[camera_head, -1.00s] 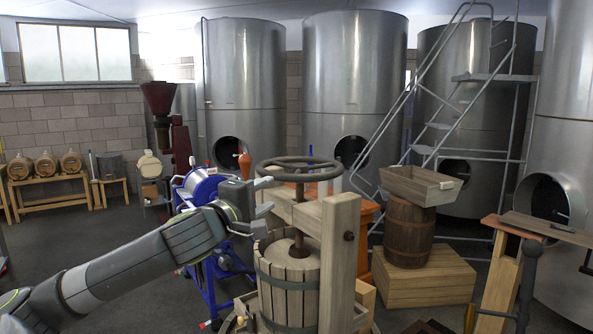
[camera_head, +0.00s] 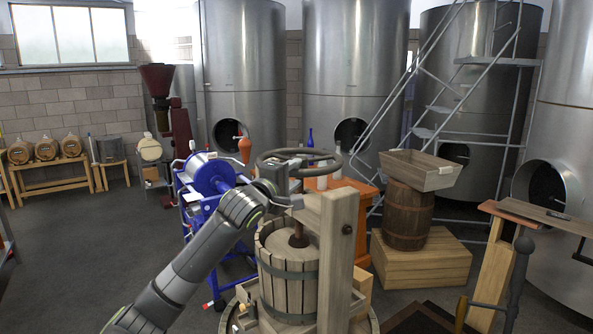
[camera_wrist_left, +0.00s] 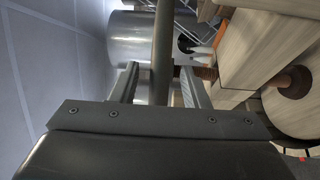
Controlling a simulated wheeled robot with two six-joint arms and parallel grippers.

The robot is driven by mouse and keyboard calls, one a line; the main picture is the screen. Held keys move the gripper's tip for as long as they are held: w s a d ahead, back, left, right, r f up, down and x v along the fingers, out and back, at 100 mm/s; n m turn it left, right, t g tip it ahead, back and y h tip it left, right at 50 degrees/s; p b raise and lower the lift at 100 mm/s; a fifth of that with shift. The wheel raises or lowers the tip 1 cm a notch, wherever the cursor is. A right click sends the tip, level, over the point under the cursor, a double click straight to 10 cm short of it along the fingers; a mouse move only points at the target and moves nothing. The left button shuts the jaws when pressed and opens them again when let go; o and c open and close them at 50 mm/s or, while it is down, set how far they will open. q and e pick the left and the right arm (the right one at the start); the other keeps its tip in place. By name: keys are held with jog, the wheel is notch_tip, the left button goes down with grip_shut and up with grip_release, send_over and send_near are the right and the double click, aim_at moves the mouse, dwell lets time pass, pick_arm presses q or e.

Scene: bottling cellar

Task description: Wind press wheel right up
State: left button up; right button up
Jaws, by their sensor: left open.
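The dark round press wheel (camera_head: 325,154) sits level on top of the wooden press, above its screw (camera_head: 298,239) and slatted basket (camera_head: 287,284). My left gripper (camera_head: 294,186) is at the near left side of the wheel. Its jaws are open. In the left wrist view a dark bar, seemingly the wheel's rim (camera_wrist_left: 162,50), runs between the two open fingers (camera_wrist_left: 158,82), with a gap on each side. The near part of the rim is partly hidden behind my gripper in the head view. My right gripper is in neither view.
A thick wooden upright (camera_head: 338,262) and crossbeam stand close right of the gripper. A blue machine (camera_head: 209,180) is behind on the left. A barrel (camera_head: 408,215) with a wooden tub (camera_head: 418,170) stands to the right. The floor at left is clear.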

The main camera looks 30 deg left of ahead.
pick_arm(q)
jog(key=shift+w, duration=0.75)
grip_shut()
